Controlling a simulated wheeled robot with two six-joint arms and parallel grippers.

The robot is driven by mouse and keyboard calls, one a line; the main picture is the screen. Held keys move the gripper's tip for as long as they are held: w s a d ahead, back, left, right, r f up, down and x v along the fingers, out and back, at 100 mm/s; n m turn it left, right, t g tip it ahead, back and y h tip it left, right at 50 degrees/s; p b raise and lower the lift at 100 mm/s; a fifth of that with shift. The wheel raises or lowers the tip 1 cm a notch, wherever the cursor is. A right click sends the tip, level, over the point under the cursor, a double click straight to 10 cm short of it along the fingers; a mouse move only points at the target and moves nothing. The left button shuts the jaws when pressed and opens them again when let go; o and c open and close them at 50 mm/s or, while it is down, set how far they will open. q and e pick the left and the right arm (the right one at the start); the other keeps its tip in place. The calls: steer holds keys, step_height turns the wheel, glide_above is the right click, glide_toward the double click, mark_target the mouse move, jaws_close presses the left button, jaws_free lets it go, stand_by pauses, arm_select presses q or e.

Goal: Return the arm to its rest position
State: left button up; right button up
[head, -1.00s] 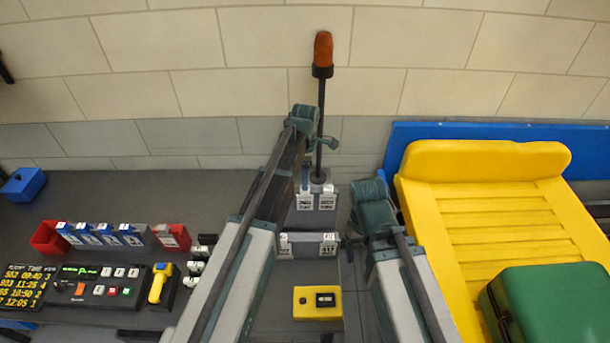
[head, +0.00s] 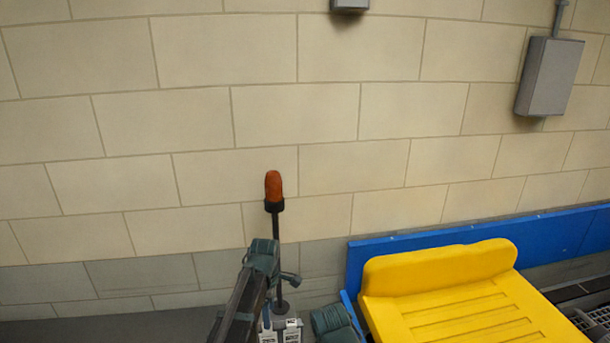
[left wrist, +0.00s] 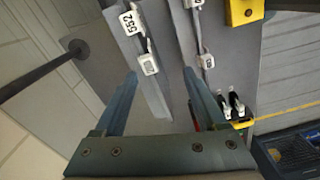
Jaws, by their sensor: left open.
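My left arm (head: 250,285) reaches up from the bottom of the head view, its teal joint in front of the tiled wall. In the left wrist view my left gripper (left wrist: 160,78) is open, with nothing between its two fingers. Beyond the fingers are grey holders with white numbered tags (left wrist: 133,22), apart from the fingertips as far as I can tell. Part of my right arm (head: 335,322) shows at the bottom edge of the head view; its gripper does not show.
A dark post with an orange lamp (head: 274,188) stands close behind my left arm. A yellow slatted chute (head: 440,285) and a blue panel (head: 420,252) are at right. A grey box (head: 546,77) hangs on the wall. A blue crate (left wrist: 295,150) shows in the wrist view.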

arm_select(q)
steer(key=s+d+f+m+b, duration=0.3)
steer(key=s+f+m+b, duration=0.4)
steer(key=s+m, duration=0.3)
steer(key=s+d+f+m+y+b, duration=0.1)
steer(key=s+d+f+m+b, duration=0.2)
steer(key=s+f+m+b, duration=0.4)
steer(key=s+f+m, duration=0.1)
steer(key=s+m, duration=0.3)
steer(key=shift+f, duration=0.25)
